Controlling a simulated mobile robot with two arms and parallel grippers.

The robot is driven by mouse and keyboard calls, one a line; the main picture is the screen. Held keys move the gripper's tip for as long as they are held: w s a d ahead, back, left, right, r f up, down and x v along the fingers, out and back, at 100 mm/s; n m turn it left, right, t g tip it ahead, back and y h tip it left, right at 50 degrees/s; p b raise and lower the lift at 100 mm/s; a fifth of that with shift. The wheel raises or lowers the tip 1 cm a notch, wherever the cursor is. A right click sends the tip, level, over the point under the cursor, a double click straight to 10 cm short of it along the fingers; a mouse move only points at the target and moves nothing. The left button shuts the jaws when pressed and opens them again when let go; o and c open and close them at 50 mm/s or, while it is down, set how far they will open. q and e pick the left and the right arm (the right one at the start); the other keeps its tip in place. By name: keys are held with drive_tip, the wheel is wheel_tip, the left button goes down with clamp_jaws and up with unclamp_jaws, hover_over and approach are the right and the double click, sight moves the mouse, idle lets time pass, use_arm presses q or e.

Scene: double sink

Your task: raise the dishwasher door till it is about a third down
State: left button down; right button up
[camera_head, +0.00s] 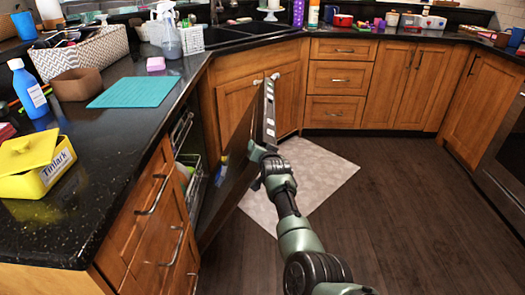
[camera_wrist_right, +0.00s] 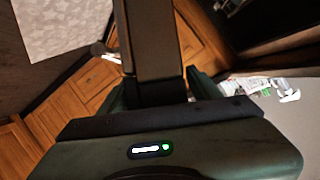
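The dishwasher door (camera_head: 232,175) is a dark panel, hinged low at the left counter and leaning partly open. Its grey top edge (camera_head: 268,108) points up and to the right. Behind it, the dishwasher's opening shows a rack (camera_head: 192,172) with dishes. My right gripper (camera_head: 257,152) is at the door's near side edge. In the right wrist view its fingers (camera_wrist_right: 160,90) lie on both sides of a dark bar-like part of the door (camera_wrist_right: 150,45) and appear closed on it. The fingertips are hidden. My left gripper is not in view.
A black counter (camera_head: 100,140) with a teal mat (camera_head: 135,92), a blue bottle (camera_head: 28,88) and a yellow box (camera_head: 35,165) lies at left. Wooden cabinets (camera_head: 340,78) stand behind. A pale floor mat (camera_head: 315,172) lies beside the door; the floor at right is clear.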

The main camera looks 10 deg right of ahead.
sight(262, 135)
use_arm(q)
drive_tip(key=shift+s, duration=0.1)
use_arm(e)
drive_tip(key=shift+r, duration=0.3)
drive_tip(key=r+p, duration=0.1)
drive_tip(key=r, duration=0.2)
drive_tip(key=r+p, duration=0.1)
drive_tip(key=r, duration=0.3)
drive_tip(key=shift+w+d, duration=0.1)
drive_tip(key=shift+w, duration=0.1)
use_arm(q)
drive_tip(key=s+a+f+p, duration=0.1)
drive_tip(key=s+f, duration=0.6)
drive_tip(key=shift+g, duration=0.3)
use_arm(e)
wheel_tip(262, 135, up, 12)
drive_tip(key=shift+s+r, duration=0.2)
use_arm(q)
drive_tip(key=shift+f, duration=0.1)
